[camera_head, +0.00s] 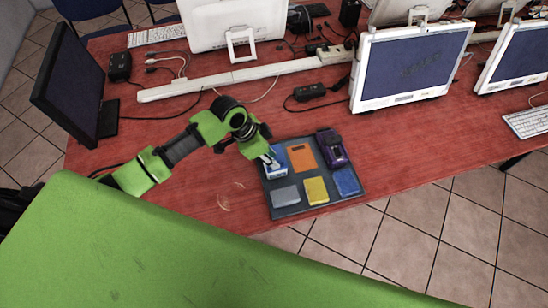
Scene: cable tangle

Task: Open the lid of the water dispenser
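No water dispenser or dispenser lid can be made out in the head view. My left arm comes in from the left over the red table. Its gripper (268,158) is at the upper left of a dark tray (318,203), right at a small white and blue item (277,172). The fingers are too small to tell whether they are open, shut or touching the item. My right gripper is not in view.
The tray also holds an orange piece (301,157), a purple and black device (332,149), and grey, yellow and blue pieces. Monitors (412,64), cables and a power adapter (309,92) stand behind on the red table (200,205). The table right of the tray is clear.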

